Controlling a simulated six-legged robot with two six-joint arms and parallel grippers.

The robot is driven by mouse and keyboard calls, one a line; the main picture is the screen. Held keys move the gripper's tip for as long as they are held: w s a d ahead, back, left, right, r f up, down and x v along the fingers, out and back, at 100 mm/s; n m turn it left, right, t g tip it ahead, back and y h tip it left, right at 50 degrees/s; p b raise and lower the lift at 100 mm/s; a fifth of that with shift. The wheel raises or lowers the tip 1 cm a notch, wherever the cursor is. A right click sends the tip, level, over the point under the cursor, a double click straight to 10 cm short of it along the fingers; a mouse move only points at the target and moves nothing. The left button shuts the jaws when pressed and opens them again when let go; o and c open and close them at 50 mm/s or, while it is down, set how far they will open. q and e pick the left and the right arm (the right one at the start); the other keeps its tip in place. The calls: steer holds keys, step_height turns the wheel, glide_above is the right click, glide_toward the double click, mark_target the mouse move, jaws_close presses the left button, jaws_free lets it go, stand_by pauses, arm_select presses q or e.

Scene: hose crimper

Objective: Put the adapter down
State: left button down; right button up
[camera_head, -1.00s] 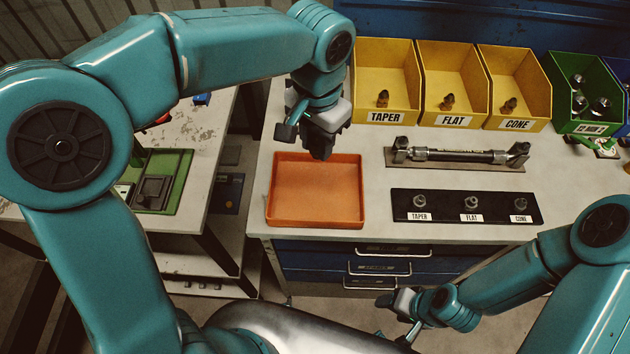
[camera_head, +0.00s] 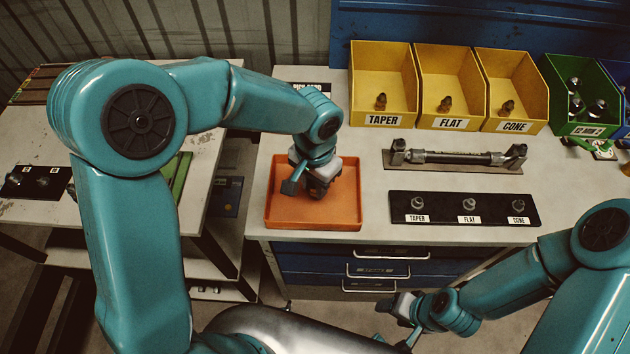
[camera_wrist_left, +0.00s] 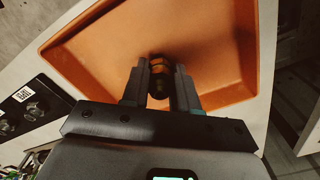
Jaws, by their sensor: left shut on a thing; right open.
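My left gripper (camera_head: 318,192) is down inside the orange tray (camera_head: 285,221). In the left wrist view its two fingers (camera_wrist_left: 162,88) are shut on the adapter (camera_wrist_left: 158,88), a small dark brassy fitting, low over the floor of the tray (camera_wrist_left: 100,55). I cannot tell whether the adapter touches the tray floor. In the head view the gripper hides the adapter. My right gripper (camera_head: 392,318) is open, in front of the bench drawers, away from the tray.
Yellow bins marked TAPER (camera_head: 384,95), FLAT (camera_head: 448,95) and CONE (camera_head: 512,95) each hold a fitting. A hose on a stand (camera_head: 455,158) and a black labelled strip (camera_head: 440,200) lie right of the tray. A green bin (camera_head: 585,100) stands at right.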

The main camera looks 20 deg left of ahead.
arm_select(q)
steer(key=shift+f, duration=0.15)
steer(key=c, duration=0.9)
jaws_free()
steer(key=shift+o, duration=0.2)
step_height(320, 180, up, 12)
steer(key=shift+r, duration=0.2)
